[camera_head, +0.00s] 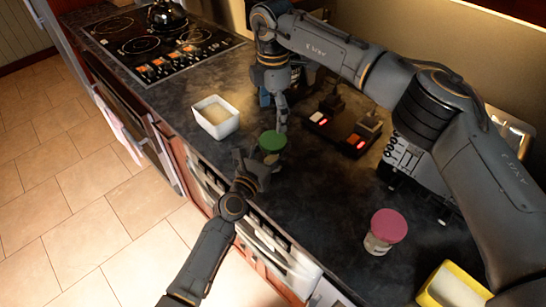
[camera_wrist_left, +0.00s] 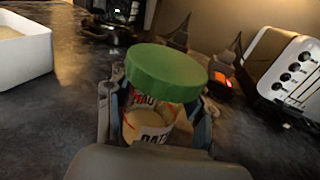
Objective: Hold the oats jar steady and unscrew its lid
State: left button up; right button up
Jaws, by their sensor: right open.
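The oats jar (camera_wrist_left: 150,122) has a printed label and a wide green lid (camera_wrist_left: 165,72) on top. In the head view the green lid (camera_head: 272,141) shows near the counter's front edge and mostly covers the jar. My left gripper (camera_head: 258,165) comes from the front edge side. In the left wrist view its fingers (camera_wrist_left: 160,120) are on both sides of the jar's body, below the lid, and look closed on it. My right gripper (camera_head: 282,122) is open just behind the lid, pointing down. Whether it touches the lid is unclear.
A white square bowl (camera_head: 215,116) stands left of the jar. A dark appliance with red lights (camera_head: 343,131) is to the right. A toaster (camera_wrist_left: 290,75) is farther right. A pink-lidded jar (camera_head: 384,231) and a yellow container (camera_head: 452,288) are at the lower right.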

aim_at(273, 139)
pick_arm(q)
grip_shut()
pick_arm(e)
jog(key=m, duration=0.3)
jog(key=shift+f+m, duration=0.1)
jog(key=shift+m, duration=0.3)
jog(key=shift+f, duration=0.15)
jog(key=shift+m, duration=0.3)
notch_tip(273, 139, down, 8)
jog(key=shift+r, duration=0.2)
